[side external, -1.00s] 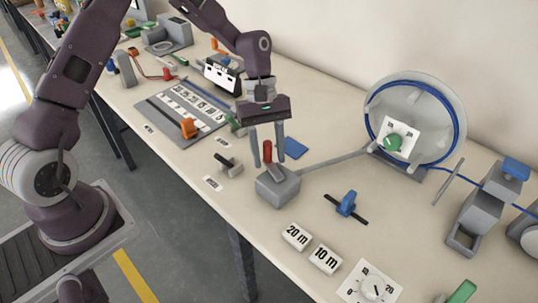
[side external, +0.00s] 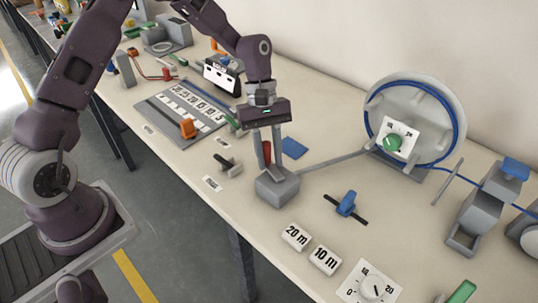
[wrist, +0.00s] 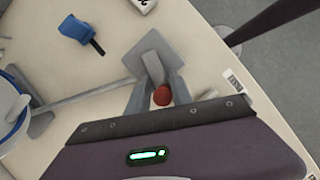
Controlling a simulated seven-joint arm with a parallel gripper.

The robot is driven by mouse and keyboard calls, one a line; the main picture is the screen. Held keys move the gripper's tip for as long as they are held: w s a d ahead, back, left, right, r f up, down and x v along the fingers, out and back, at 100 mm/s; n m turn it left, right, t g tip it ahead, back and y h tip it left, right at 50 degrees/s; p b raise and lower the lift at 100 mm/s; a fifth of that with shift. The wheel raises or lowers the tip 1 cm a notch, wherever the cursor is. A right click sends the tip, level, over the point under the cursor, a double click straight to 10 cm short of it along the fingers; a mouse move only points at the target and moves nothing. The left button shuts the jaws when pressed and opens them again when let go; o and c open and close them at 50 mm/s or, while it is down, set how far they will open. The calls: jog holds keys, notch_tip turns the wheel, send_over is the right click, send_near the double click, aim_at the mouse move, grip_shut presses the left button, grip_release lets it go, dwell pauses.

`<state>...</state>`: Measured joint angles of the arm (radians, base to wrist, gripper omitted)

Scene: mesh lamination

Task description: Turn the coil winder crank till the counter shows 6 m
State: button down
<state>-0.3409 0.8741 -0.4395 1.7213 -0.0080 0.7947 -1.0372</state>
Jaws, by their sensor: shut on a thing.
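The coil winder has a grey wheel (side external: 375,105) wound with blue hose, and a grey shaft (side external: 333,162) links it to a grey gear box (side external: 278,187). The crank handle is a red knob (side external: 267,151) above the box; its round top (wrist: 162,96) shows in the wrist view. My gripper (side external: 269,163) points down over the box, its two fingers shut on the red handle. A white dial with a green knob (side external: 393,144) sits on the wheel's hub; its pointer reading is too small to tell. Another white dial (side external: 371,287) stands at the front, marked 0 and other numbers.
White blocks marked 20 m (side external: 296,236) and 10 m (side external: 326,259) lie in front of the box. A blue valve-like piece (side external: 346,204) is to its right.

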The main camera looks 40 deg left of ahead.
aim_at(287, 174)
jog(key=shift+s+f+m, duration=0.1)
jog(key=shift+s+m, duration=0.1)
jog(key=shift+m, duration=0.2)
jog(key=m, duration=0.1)
jog(key=w+m+g+y, duration=0.1)
jog(key=m, duration=0.1)
jog(key=d+m, duration=0.1)
jog(key=m, duration=0.1)
jog(key=shift+w+f+g+y, duration=0.1)
jog(key=shift+w+g+y, duration=0.2)
jog(key=shift+w+g, duration=0.1)
jog(key=m, duration=0.1)
jog(key=m+y, duration=0.1)
jog(key=m, duration=0.1)
jog(key=d+m, duration=0.1)
jog(key=shift+w+m+g+y, duration=0.3)
jog(key=shift+w+m, duration=0.1)
jog(key=m, duration=0.1)
jog(key=d+m+y, duration=0.1)
jog(key=m, duration=0.1)
jog(key=d+m+y, duration=0.1)
jog(key=m, duration=0.1)
jog(key=shift+w, duration=0.15)
jog(key=m, duration=0.2)
jog(key=d+m+t+y, duration=0.1)
jog(key=m+y, duration=0.1)
jog(key=m, duration=0.1)
jog(key=shift+s+d+m, duration=0.25)
jog(key=shift+m, duration=0.05)
jog(key=shift+t, duration=0.3)
